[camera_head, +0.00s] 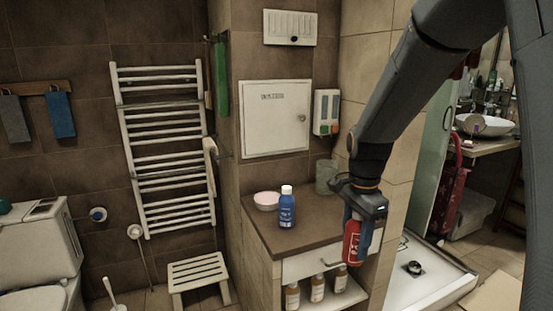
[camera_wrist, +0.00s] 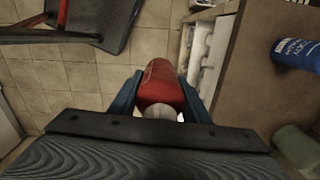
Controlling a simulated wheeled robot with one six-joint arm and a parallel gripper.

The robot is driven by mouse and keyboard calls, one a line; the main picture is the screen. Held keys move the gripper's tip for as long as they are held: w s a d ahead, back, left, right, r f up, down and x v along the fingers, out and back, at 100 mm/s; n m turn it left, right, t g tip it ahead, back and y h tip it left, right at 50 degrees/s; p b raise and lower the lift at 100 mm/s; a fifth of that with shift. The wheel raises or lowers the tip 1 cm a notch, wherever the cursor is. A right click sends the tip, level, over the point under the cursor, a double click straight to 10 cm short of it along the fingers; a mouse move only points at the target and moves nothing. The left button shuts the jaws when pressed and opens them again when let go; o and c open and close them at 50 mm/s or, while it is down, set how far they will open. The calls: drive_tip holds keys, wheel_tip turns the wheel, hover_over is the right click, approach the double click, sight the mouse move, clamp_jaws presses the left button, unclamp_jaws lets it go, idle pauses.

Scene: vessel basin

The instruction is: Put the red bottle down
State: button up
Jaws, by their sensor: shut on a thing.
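The red bottle (camera_head: 352,241) is held in my gripper (camera_head: 359,232) at the right front of the wooden-topped cabinet (camera_head: 318,228). In the wrist view the red bottle (camera_wrist: 160,84) sits between the two blue fingers of my gripper (camera_wrist: 161,95), its pale cap towards the camera. My gripper is shut on it. In the wrist view, tiled floor shows beyond the bottle and the cabinet edge is to its right. The bottle appears upright and off the countertop.
On the countertop stand a blue bottle (camera_head: 287,208), a pink bowl (camera_head: 266,201) and a greenish cup (camera_head: 326,177). Several brown bottles (camera_head: 317,288) stand on the shelf below. The countertop's front middle is clear. A white stool (camera_head: 198,272) stands left of the cabinet.

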wheel_tip(320, 180, down, 22)
drive_tip(key=s+n, duration=0.1)
drive_tip(key=n, duration=1.3)
drive_tip(key=shift+s, duration=0.4)
drive_tip(key=shift+f, duration=0.1)
